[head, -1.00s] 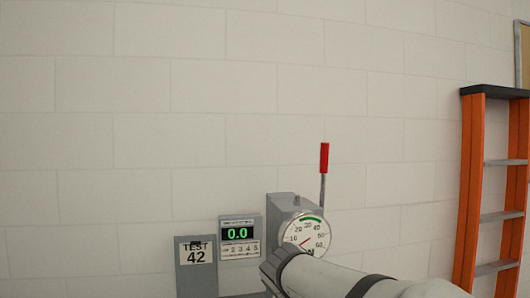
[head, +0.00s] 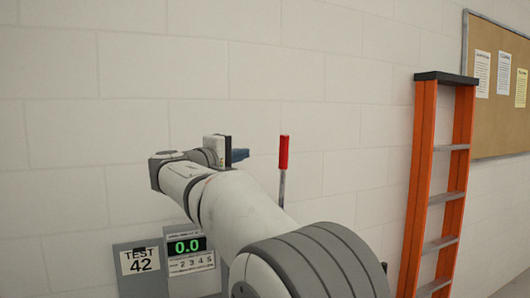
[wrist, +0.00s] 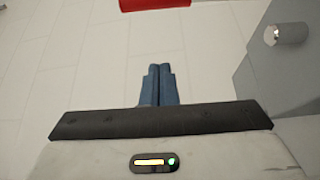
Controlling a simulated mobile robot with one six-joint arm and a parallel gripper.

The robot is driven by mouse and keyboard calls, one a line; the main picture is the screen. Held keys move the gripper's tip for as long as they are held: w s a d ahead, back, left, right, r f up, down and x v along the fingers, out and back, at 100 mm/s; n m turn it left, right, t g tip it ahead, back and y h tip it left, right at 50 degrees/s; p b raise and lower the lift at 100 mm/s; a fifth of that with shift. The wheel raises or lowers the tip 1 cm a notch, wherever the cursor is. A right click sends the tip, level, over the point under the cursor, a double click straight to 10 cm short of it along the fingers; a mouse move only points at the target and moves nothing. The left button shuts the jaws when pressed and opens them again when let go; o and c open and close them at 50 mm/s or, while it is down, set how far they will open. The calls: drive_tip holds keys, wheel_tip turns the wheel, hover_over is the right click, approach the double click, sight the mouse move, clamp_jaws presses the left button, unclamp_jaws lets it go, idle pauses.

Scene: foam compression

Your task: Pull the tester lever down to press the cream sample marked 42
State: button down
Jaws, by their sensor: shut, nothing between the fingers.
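The tester lever has a red handle (head: 283,152) on a thin grey rod and stands upright in the head view. Part of the red handle also shows at the top edge of the wrist view (wrist: 155,4). My gripper (head: 241,155) is left of the handle in the head view, apart from it. Its blue fingers are together and empty in the wrist view (wrist: 157,72), short of the handle. The "TEST 42" sign (head: 139,261) and the display reading 0.0 (head: 187,246) stand at lower left. My arm hides the dial and most of the tester; no cream sample is visible.
The grey tester housing (wrist: 298,72) with a metal knob (wrist: 286,34) is close on the right in the wrist view. An orange ladder (head: 424,180) leans at right, beside a notice board (head: 490,120). The wall above the lever is clear.

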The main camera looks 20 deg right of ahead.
drive_tip(key=w+d+p, duration=0.1)
drive_tip(key=d+p, duration=0.3)
drive_tip(key=d, duration=0.5)
drive_tip(key=shift+d, duration=0.1)
idle(0.5)
